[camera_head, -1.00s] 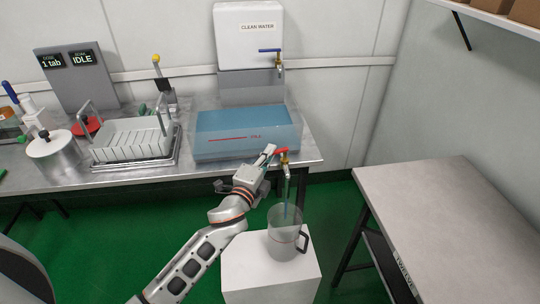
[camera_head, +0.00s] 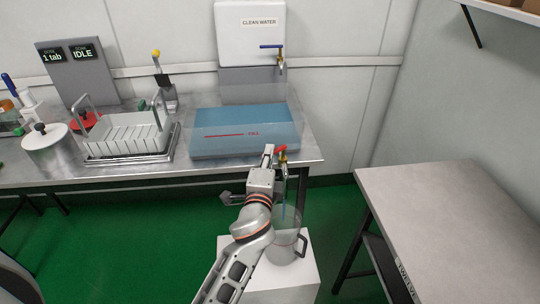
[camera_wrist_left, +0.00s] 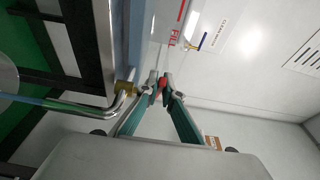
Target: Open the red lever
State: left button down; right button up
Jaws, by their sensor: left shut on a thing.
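The red lever (camera_head: 281,149) sits on the brass tap (camera_head: 283,160) at the front of the blue water tank (camera_head: 235,141). My left gripper (camera_head: 268,151) is at the lever. In the left wrist view, my left gripper (camera_wrist_left: 162,83) has its fingertips shut on the red lever (camera_wrist_left: 163,88), and the fingers hide part of it. A blue streak (camera_wrist_left: 50,103), which looks like water, runs from the tap's bent spout (camera_wrist_left: 112,110). A clear jug (camera_head: 289,246) stands below the tap, partly hidden by my left arm. My right gripper is not in view.
The jug stands on a white block (camera_head: 300,283). A white rack (camera_head: 128,141) and a lidded pot (camera_head: 50,150) stand on the metal bench left of the tank. A blue-handled tap (camera_head: 279,58) is above. A bare grey table (camera_head: 460,220) is at right.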

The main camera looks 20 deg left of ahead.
pick_arm(q)
jog(key=shift+f, duration=0.1)
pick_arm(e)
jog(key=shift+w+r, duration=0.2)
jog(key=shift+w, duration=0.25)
